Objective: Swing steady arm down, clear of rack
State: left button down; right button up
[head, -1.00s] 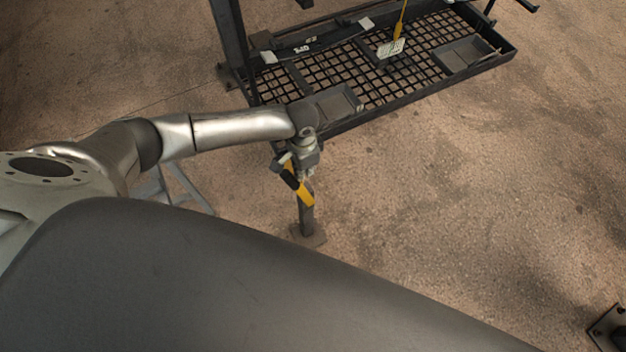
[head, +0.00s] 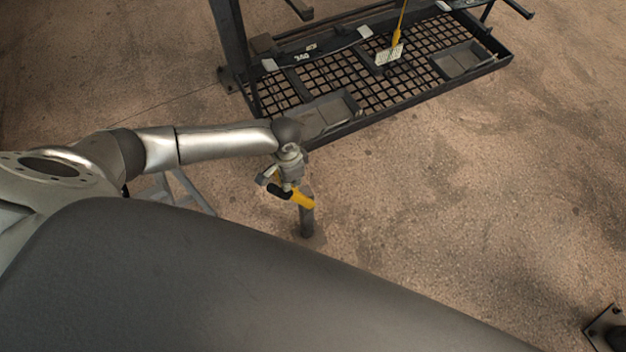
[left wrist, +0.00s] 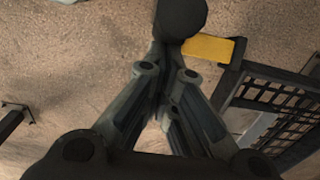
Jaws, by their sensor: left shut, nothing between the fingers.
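A short yellow bar (head: 303,201) with a dark end, which looks like the steady arm, sits at the top of a dark post (head: 307,222), slanting down to the right. My left gripper (head: 287,184) is right above it, partly hiding where bar and post meet. In the left wrist view my left gripper (left wrist: 163,85) is shut and empty, its fingers converging just below a round black knob (left wrist: 180,18). The yellow bar (left wrist: 208,49) shows beside the knob. I cannot tell whether the fingers touch it. My right gripper is not in view.
The rack (head: 430,95), a dark frame with a mesh floor and shallow trays, stands behind the post. A yellow rod with a pale tag (head: 389,55) hangs over it. Open concrete floor lies to the right. A dark bracket (head: 606,328) is at the lower right.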

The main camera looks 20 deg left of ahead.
pick_arm(q)
jog(key=shift+s+a+p, duration=3.4)
jog(key=shift+s+a, duration=0.85)
jog(key=shift+s, duration=1.2)
jog(key=w+d, duration=0.3)
jog(key=w, duration=0.2)
jog(key=shift+d+b, duration=0.4)
